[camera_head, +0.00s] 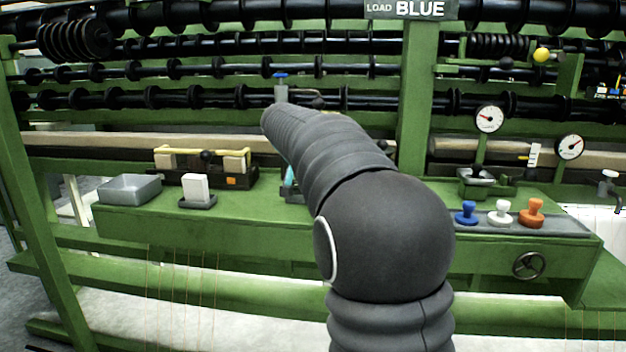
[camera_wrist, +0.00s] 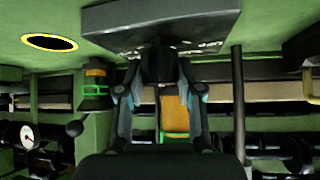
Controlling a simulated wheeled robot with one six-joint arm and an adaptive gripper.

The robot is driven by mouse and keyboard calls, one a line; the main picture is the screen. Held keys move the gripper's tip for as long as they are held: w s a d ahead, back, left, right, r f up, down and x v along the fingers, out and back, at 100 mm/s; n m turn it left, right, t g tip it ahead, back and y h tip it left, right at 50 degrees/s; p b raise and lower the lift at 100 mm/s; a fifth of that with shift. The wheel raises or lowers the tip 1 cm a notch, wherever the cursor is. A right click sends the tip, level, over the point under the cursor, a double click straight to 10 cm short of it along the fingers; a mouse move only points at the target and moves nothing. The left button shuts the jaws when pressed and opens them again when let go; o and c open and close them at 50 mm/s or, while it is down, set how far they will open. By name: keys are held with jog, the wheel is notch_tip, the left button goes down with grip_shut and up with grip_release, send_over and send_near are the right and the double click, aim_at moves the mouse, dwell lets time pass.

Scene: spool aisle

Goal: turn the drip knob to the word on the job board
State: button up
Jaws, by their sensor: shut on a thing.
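A grey sign board (camera_head: 408,9) at the top of the head view reads "LOAD BLUE". In the wrist view, my gripper (camera_wrist: 158,75) is shut on a dark knob (camera_wrist: 157,65), one finger on each side. The knob sits against a dark grey plate (camera_wrist: 160,20) with small pale markings along its edge. The markings are too small to read, so I cannot tell which word the knob points at. In the head view my arm hides the knob and almost all of my gripper; a small teal patch shows beside the arm.
A grey tray (camera_head: 130,188) and a white block (camera_head: 195,188) stand left of my arm. Blue (camera_head: 466,212), white (camera_head: 501,212) and orange (camera_head: 532,212) plungers stand right, near a handwheel (camera_head: 529,265). A dark post (camera_wrist: 238,105) stands right of my gripper in the wrist view.

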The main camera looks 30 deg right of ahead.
jog(key=shift+f+m+g+h, duration=0.1)
jog(key=shift+m+g+h, duration=0.6)
jog(key=shift+m+g, duration=0.65)
jog(key=shift+m, duration=0.45)
jog(key=shift+s, duration=0.1)
jog(key=o, duration=1.2)
